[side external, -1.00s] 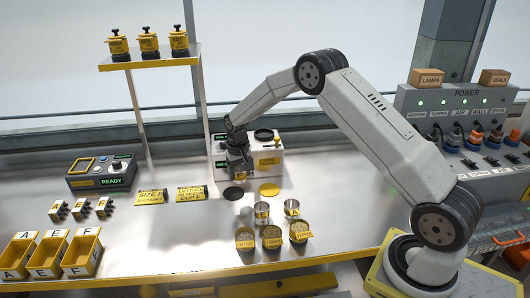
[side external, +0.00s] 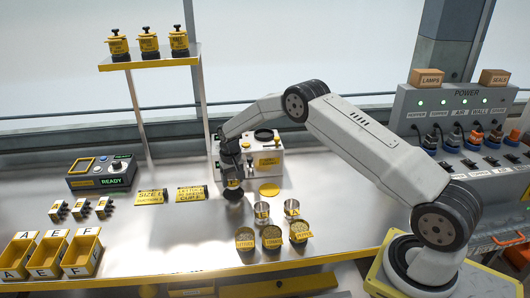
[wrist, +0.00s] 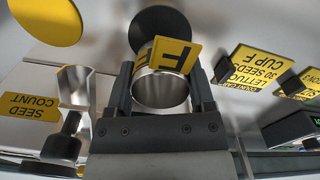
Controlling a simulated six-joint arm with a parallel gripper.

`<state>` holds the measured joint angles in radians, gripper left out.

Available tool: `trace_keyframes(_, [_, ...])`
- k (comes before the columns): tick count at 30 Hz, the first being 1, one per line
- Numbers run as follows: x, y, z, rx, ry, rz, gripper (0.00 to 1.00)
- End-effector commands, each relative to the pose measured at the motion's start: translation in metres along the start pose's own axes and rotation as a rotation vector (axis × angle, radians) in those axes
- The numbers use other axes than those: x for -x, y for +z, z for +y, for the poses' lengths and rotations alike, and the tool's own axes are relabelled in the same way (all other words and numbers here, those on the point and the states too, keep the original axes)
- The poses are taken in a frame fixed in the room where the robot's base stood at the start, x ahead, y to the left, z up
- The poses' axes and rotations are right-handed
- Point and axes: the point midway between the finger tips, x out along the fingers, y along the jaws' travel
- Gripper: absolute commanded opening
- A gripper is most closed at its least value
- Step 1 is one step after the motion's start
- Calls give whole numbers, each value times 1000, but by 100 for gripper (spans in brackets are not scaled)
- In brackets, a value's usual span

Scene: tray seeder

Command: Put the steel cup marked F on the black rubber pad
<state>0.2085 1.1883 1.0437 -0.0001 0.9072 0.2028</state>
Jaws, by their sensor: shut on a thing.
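My gripper (side external: 231,174) is shut on the steel cup marked F (wrist: 160,92), with a jaw on either side of it. The cup's yellow tag with a black F faces up in the wrist view. The black rubber pad (side external: 233,195) lies on the steel bench, partly hidden under the gripper and cup. In the wrist view the pad (wrist: 155,22) shows just beyond the cup's tag. The cup is upright at the pad, low over it; I cannot tell whether it touches.
A yellow disc (side external: 269,190) lies right of the pad. Two other steel cups (side external: 261,212) (side external: 291,209) and several seed tins (side external: 271,238) stand nearer the front. A white machine (side external: 264,158) stands behind. Yellow signs (side external: 191,193) lie to the left.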

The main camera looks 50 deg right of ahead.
Motion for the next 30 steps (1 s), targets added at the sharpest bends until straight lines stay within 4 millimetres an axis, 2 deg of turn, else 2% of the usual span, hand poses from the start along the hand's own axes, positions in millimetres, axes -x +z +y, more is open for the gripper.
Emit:
trace_keyframes(1, [-8, 1, 0, 0, 1, -4, 9])
trace_keyframes(6, [-24, 1, 0, 0, 1, -3, 9])
trace_keyframes(21, [-30, 1, 0, 0, 0, -2, 9])
trace_keyframes(22, [-30, 1, 0, 0, 0, -2, 78])
trace_keyframes(24, [-30, 1, 0, 0, 0, -2, 100])
trace_keyframes(30, [-30, 1, 0, 0, 0, -2, 100])
